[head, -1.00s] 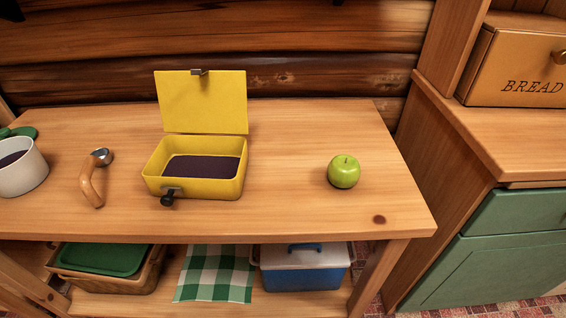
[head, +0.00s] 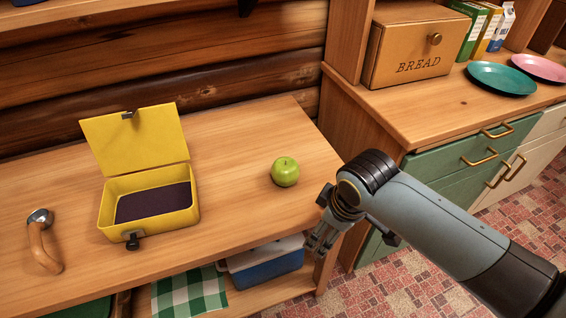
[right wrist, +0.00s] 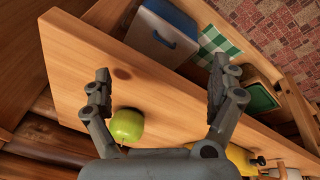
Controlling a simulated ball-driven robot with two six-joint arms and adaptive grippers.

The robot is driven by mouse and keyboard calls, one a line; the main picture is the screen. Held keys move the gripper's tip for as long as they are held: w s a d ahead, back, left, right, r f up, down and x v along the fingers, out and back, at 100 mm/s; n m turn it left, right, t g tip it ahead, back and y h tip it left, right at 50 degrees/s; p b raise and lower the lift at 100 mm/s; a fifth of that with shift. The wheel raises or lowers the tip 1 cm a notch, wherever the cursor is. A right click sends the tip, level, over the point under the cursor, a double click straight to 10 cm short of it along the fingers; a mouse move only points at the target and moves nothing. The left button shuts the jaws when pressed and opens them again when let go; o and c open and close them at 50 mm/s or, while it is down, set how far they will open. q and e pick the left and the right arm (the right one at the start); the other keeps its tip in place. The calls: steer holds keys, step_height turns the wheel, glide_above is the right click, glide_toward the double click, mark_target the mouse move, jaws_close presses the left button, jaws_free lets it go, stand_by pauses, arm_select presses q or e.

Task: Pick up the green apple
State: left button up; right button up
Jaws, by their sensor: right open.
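The green apple (head: 285,171) stands on the wooden table near its right end, with nothing touching it. It also shows in the right wrist view (right wrist: 127,126), close to one finger on the left of that picture. My right gripper (head: 318,240) is at the table's front right corner, to the right of and nearer than the apple. In the right wrist view my right gripper (right wrist: 160,85) has its fingers spread wide with nothing between the tips. My left gripper is not in view.
An open yellow lunch box (head: 108,206) stands on the table (head: 235,210) left of the apple. A wooden-handled tool (head: 42,245) lies farther left. A blue cooler (head: 268,270) and checked cloth (head: 190,295) are on the lower shelf. A counter with a bread box (head: 405,50) stands at right.

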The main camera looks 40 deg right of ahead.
mark_target(286, 166)
steer(key=w+r+n+p, duration=0.2)
steer(key=w+r+n, duration=0.4)
steer(key=w+r, duration=0.55)
steer(key=shift+t, duration=0.4)
steer(key=x, duration=0.3)
steer(key=w+b+x, duration=0.1)
steer(key=x, duration=0.2)
steer(key=shift+w+d+f, duration=0.1)
steer(key=shift+w+d, duration=0.15)
steer(key=x, duration=0.5)
steer(key=shift+w+f+b, duration=0.3)
steer(key=shift+w, duration=0.05)
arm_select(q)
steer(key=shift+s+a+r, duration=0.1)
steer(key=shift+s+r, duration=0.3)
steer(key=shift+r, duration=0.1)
arm_select(e)
steer(key=c, duration=1.3)
steer(key=shift+c, duration=0.5)
steer(key=shift+r, duration=0.2)
